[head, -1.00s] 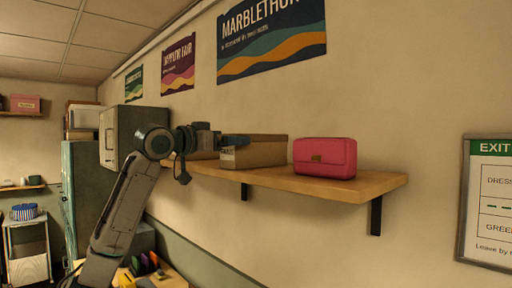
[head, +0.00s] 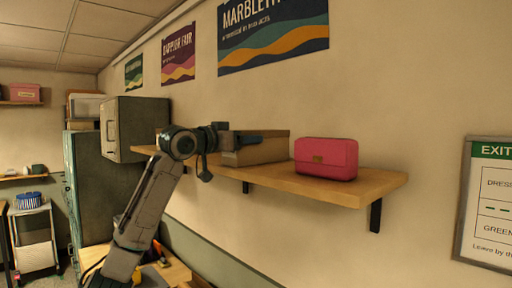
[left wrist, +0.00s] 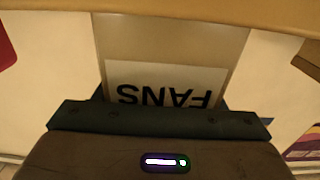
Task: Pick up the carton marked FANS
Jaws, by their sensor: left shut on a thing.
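The carton marked FANS (head: 265,151) is a brown box at the wall shelf, left of a pink bag. In the left wrist view its white label (left wrist: 165,84) reads FANS upside down, straight in front of my gripper. My left gripper (head: 243,139) reaches in from the left and is shut on the carton at its near end. It also shows in the left wrist view (left wrist: 160,117). The gripper covers part of the carton's near end in the head view. I cannot tell whether the carton's underside touches the shelf. My right gripper is not in view.
The wooden shelf (head: 345,187) carries the pink bag (head: 326,158) close to the carton's right. A grey cabinet (head: 135,128) stands left, behind my arm. Posters and a framed exit sign (head: 490,205) are on the wall. The shelf's right end is clear.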

